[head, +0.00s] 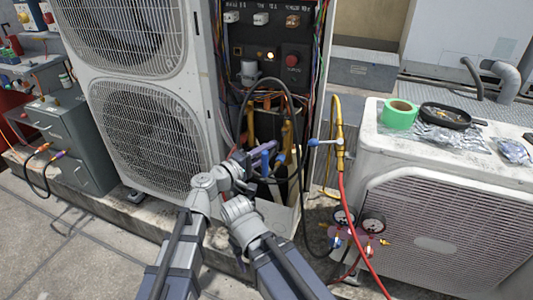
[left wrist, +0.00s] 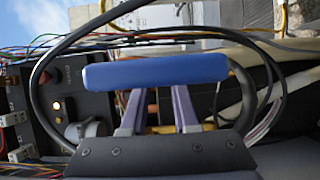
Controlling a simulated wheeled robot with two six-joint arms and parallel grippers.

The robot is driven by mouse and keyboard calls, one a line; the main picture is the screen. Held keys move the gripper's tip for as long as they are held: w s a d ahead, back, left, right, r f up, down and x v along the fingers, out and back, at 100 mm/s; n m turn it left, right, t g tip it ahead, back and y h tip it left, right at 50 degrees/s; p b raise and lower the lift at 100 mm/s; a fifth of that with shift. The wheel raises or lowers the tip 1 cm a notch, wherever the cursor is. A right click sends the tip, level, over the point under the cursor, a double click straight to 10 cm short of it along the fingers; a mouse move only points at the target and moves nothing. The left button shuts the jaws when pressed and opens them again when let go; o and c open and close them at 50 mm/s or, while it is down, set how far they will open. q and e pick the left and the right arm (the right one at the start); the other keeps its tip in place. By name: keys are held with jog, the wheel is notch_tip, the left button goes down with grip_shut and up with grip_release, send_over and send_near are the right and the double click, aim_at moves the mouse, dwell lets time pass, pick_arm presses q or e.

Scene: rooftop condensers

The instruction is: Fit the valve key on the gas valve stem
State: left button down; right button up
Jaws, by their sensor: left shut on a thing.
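My left gripper (head: 268,150) reaches into the open bay of the tall condenser (head: 208,40). It is shut on the valve key, whose blue bar handle (left wrist: 155,72) lies across the left wrist view. The two purple-grey fingers (left wrist: 158,108) meet the handle from below in that view. Part of the blue handle shows small beside the gripper in the head view. Brass-coloured pipes (head: 288,133) stand in the bay just behind the gripper. I cannot make out the gas valve stem or the key's far end, so I cannot tell whether they touch.
A black hose loops round the work area, with wires along the bay's sides. A red button (head: 292,60) sits above. To the right are a blue-handled hose valve (head: 326,142), a gauge set (head: 358,222) and a low condenser (head: 400,150) carrying green tape (head: 399,114).

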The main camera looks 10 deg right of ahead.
pick_arm(q)
jog(key=shift+w+d, duration=0.65)
jog(key=shift+w, duration=0.35)
jog(key=shift+w+d, duration=0.65)
jog(key=shift+w, duration=0.3)
jog(key=shift+w+d, duration=0.65)
jog(key=shift+w, duration=0.35)
dwell(0.4)
jog(key=c, duration=0.6)
grip_release()
jog(key=s+a+f+m+g+y, duration=0.25)
jog(key=s+a+f+y, duration=0.35)
jog(key=a, duration=0.6)
jog(key=s+a+f+m+g+y, duration=0.2)
jog(key=s+a+f+g+y, duration=0.15)
jog(key=s+a+f, duration=0.7)
jog(key=s+a+f+m+g+y, duration=0.2)
jog(key=s+a+f+y, duration=0.3)
jog(key=a, duration=0.9)
jog(key=s+d+m+g+y+p, duration=0.15)
jog(key=s+d+m, duration=0.3)
jog(key=d, duration=0.65)
notch_tip(320, 180, up, 39)
jog(key=n+p, duration=0.1)
jog(key=p, duration=3.6)
jog(key=shift+s+f+y, duration=0.15)
jog(key=shift+s+y, duration=0.15)
jog(key=shift+s, duration=0.15)
